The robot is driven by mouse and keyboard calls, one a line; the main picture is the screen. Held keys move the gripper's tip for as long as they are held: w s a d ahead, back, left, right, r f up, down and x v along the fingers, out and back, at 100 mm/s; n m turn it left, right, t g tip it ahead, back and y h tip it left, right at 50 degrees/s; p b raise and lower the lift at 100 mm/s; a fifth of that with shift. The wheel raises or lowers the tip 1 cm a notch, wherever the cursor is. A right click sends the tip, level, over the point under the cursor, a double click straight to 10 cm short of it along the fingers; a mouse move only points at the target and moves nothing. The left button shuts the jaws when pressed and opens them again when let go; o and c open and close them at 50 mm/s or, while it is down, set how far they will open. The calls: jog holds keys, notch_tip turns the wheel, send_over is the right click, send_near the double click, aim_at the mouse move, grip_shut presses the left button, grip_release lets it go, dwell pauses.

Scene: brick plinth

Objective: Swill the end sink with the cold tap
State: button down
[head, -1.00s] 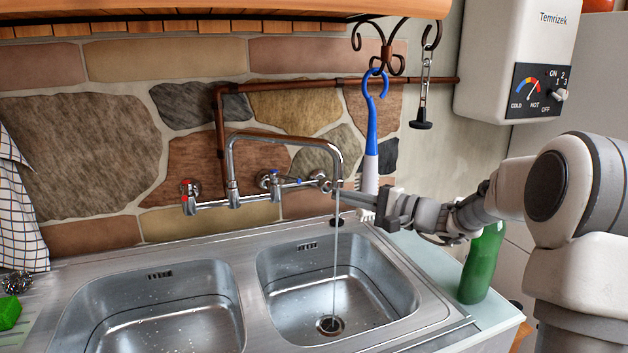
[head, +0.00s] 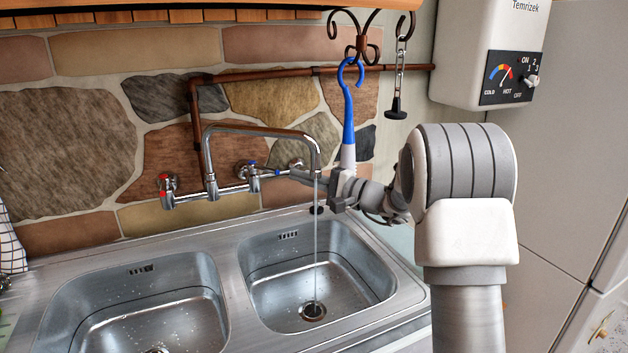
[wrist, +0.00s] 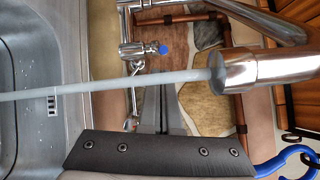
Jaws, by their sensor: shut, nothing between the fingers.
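The mixer spout (head: 318,155) stands over the right-hand sink (head: 345,290), and a thin stream of water (head: 315,240) falls from it to the drain. The cold tap (head: 250,168), marked blue, is on the wall fitting left of the spout; it also shows in the wrist view (wrist: 138,50). My gripper (head: 284,174) is shut and empty. Its tips reach behind the spout, close to the cold tap's lever; I cannot tell if they touch. The wrist view shows the spout's mouth (wrist: 232,72) and the stream crossing in front of the fingers (wrist: 163,112).
The hot tap (head: 168,187), marked red, is at the left of the fitting. The left-hand sink (head: 140,310) is wet but has no stream. A blue-and-white brush (head: 348,120) hangs close above my wrist. A plug on a chain (head: 395,100) and a heater (head: 490,50) are to the right.

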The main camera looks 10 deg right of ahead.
jog(key=shift+x, duration=1.9)
jog(key=shift+a+f+b, duration=0.1)
jog(key=shift+b, duration=0.25)
jog(key=shift+s+a+b, duration=0.3)
jog(key=shift+s+b, duration=0.1)
jog(key=shift+b, duration=0.35)
